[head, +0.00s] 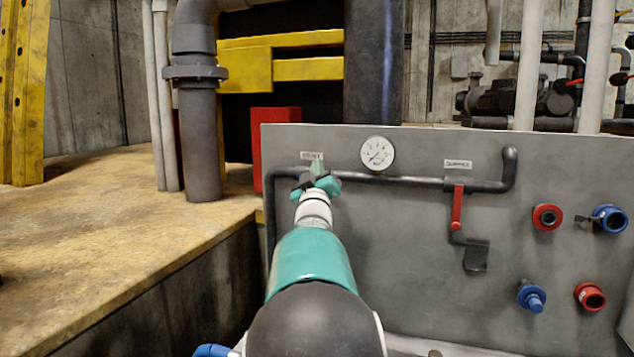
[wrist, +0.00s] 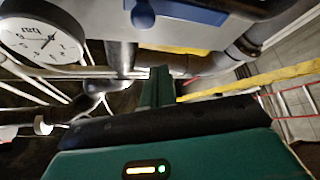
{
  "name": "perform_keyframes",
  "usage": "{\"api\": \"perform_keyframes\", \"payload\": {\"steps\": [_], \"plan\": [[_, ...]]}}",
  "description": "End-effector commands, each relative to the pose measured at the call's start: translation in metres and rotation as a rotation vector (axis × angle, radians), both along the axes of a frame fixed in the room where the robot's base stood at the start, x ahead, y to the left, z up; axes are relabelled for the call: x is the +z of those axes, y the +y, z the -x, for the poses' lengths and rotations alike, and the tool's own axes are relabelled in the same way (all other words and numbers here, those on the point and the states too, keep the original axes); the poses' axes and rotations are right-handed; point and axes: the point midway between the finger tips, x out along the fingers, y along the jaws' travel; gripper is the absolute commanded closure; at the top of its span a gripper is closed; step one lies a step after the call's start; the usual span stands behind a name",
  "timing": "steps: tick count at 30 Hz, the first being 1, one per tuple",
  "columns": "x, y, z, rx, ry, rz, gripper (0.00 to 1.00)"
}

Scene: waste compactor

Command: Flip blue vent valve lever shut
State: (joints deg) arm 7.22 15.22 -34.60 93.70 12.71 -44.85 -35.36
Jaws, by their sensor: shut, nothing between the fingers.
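The blue vent valve lever (wrist: 180,12) shows at the top edge of the wrist view, lying roughly along the pipe. In the head view my arm hides the lever. My gripper (head: 317,168) is at the left part of the grey panel (head: 400,250), in front of the pipe and just below a small label. In the wrist view my green fingers (wrist: 158,85) are together and empty, just below the lever in the picture. I cannot tell whether they touch it.
A pressure gauge (head: 377,153) is right of my gripper, close by in the wrist view (wrist: 42,38). A red lever (head: 457,207) hangs down from the pipe further right. Red and blue couplings (head: 547,217) stick out at the right. A concrete ledge (head: 110,230) lies left.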

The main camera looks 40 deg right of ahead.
Motion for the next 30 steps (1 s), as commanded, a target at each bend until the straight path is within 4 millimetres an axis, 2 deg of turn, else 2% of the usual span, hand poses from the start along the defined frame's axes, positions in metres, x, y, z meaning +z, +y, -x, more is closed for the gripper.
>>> {"api": "perform_keyframes", "payload": {"steps": [2,6,12,30], "plan": [[0.005,-0.008,-0.007,-0.002,0.003,0.002,1.0],[-0.014,-0.015,0.001,-0.002,0.003,-0.001,1.0],[-0.029,-0.022,0.006,-0.001,0.001,-0.001,1.0],[-0.033,-0.022,0.006,0.0,-0.022,-0.011,1.0]]}}
